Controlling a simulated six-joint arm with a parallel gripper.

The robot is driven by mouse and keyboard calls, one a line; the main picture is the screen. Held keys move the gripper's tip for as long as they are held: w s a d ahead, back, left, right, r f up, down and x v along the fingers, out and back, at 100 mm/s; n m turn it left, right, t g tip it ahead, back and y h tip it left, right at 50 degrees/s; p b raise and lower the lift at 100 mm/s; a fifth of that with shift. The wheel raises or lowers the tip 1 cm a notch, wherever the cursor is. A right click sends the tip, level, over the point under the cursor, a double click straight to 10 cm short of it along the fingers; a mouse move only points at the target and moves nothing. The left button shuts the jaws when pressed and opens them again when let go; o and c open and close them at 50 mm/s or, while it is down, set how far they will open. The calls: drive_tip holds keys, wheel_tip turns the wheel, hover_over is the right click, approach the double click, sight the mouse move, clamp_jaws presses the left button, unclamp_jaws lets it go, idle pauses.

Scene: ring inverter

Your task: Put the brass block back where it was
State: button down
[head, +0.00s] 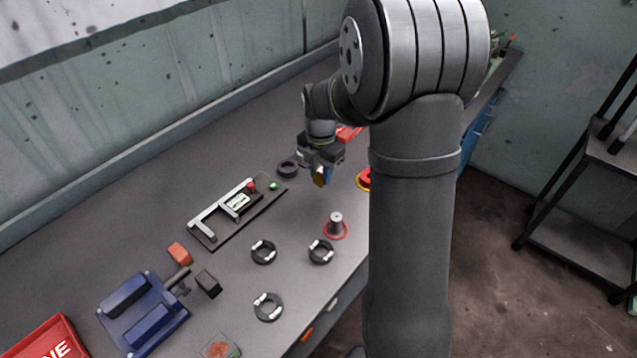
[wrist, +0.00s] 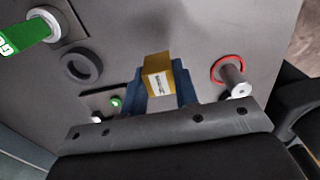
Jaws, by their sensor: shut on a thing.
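The brass block (wrist: 157,76) is a yellow-gold block with a small white label, seen in the wrist view between the blue fingers of my gripper (wrist: 160,92). In the head view my gripper (head: 321,172) is shut on the brass block (head: 318,181), which hangs above the bench to the right of the dark fixture plate. Its underside and the spot directly below it are partly hidden.
A metal post in a red ring (head: 336,225) stands in front. Dark rings with white marks (head: 263,252) lie nearby, and a plain dark ring (head: 287,169) lies behind. The fixture plate (head: 237,209) has red and green buttons. A blue vise (head: 143,311) stands front left.

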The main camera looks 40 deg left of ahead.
sight(318, 184)
drive_tip(key=shift+s+a+f, duration=0.1)
drive_tip(key=shift+a+f, duration=0.15)
drive_tip(key=shift+f, duration=1.9)
drive_tip(key=shift+f, duration=0.1)
drive_tip(key=c, duration=1.1)
unclamp_jaws()
wheel_tip(318, 184, up, 12)
drive_tip(key=shift+r, duration=0.15)
